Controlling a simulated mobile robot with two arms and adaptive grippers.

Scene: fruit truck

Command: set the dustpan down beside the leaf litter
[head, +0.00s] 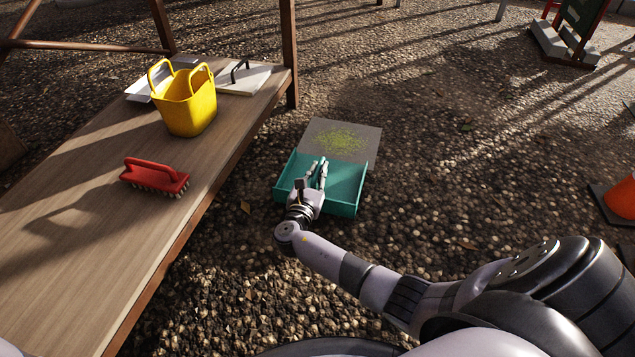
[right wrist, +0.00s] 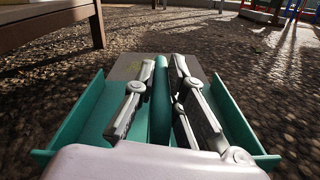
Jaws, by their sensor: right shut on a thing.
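The teal dustpan (head: 345,184) is low over or on the gravel, its front edge at the near side of a grey board (head: 365,136). The leaf litter (head: 341,141), small yellow-green bits, lies spread on that board. My right gripper (head: 318,168) is shut on the dustpan's handle, which shows between the fingers in the right wrist view (right wrist: 161,100). The dustpan's walls (right wrist: 78,118) show on both sides there. I cannot tell whether the dustpan touches the ground. My left gripper is not in view.
A wooden table (head: 85,225) stands at the left, with a red brush (head: 155,177), a yellow bucket (head: 188,105) and a white tray (head: 245,78) on it. An orange cone (head: 622,197) stands at the far right. Gravel right of the dustpan is clear.

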